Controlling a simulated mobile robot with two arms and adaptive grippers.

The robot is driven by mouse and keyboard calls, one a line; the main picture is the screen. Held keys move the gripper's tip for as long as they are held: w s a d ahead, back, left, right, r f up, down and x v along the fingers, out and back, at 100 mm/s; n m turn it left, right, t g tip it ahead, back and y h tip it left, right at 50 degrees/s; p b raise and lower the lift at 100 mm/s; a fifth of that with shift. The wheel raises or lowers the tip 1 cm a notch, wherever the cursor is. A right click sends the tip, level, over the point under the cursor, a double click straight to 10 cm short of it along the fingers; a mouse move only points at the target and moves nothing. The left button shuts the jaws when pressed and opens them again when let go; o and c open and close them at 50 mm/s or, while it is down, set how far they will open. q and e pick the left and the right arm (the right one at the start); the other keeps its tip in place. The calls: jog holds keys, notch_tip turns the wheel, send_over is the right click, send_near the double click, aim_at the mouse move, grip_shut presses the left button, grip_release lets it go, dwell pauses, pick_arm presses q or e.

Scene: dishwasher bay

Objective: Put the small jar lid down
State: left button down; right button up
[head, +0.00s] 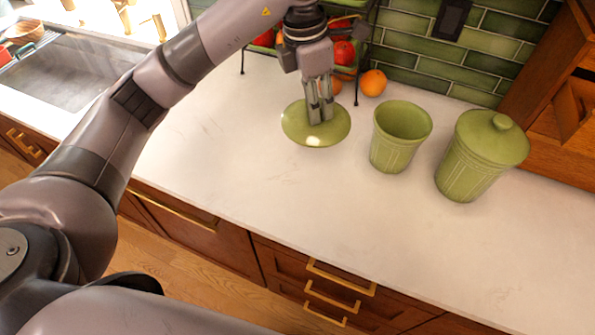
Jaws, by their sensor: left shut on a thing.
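The small jar lid (298,128) is a round, glossy green disc on or just above the white countertop; I cannot tell whether it touches. My left gripper (320,115) points down over it and is shut on its middle, where the fingers hide the knob. The open green jar (389,153) stands upright to the right of the lid, with a gap between them. My right gripper is not in view.
A larger green jar (470,165) with its lid on stands farther right. An orange (373,83) and a fruit rack (243,62) are behind the gripper. A sink (75,75) is at left. The white countertop (290,200) in front is clear.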

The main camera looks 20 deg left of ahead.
pick_arm(q)
notch_tip(320, 180, down, 19)
jog(key=p, duration=0.5)
jog(key=shift+w+f, duration=0.1)
jog(key=shift+f, duration=0.2)
jog(key=shift+f, duration=0.15)
jog(key=c, duration=1.2)
grip_release()
jog(key=shift+o, duration=0.2)
